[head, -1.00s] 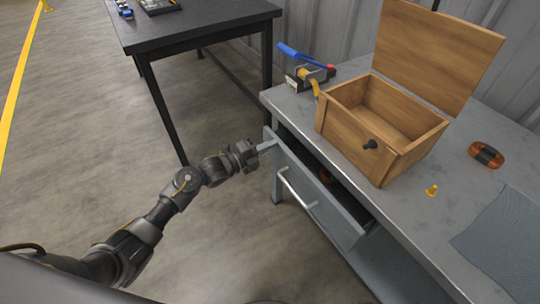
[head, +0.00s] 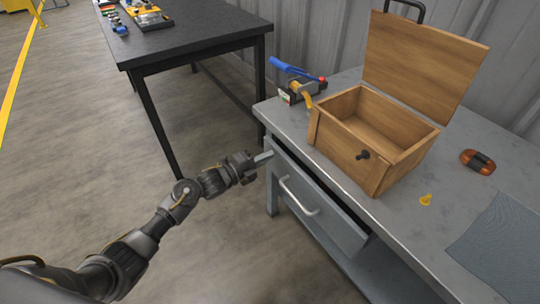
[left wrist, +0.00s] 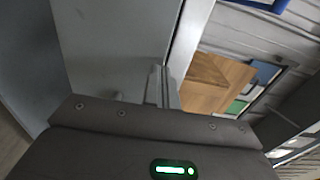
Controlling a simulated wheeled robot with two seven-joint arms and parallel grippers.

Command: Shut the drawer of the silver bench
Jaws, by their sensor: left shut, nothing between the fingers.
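The silver bench (head: 393,222) stands at the right in the head view. Its grey drawer (head: 325,218) has a pale bar handle (head: 296,196) and stands out a little, with a narrow dark gap under the bench top. My left gripper (head: 266,156) is shut and empty, its fingertips at the far left end of the drawer front. In the left wrist view the fingers (left wrist: 160,88) point at a grey panel; I cannot tell whether they touch it. My right gripper is not in view.
On the bench are an open wooden box (head: 372,137), a blue-handled tool (head: 292,70), an orange and black object (head: 478,161), a small yellow piece (head: 425,199) and a grey-blue mat (head: 497,245). A black table (head: 200,35) stands behind. The floor at left is clear.

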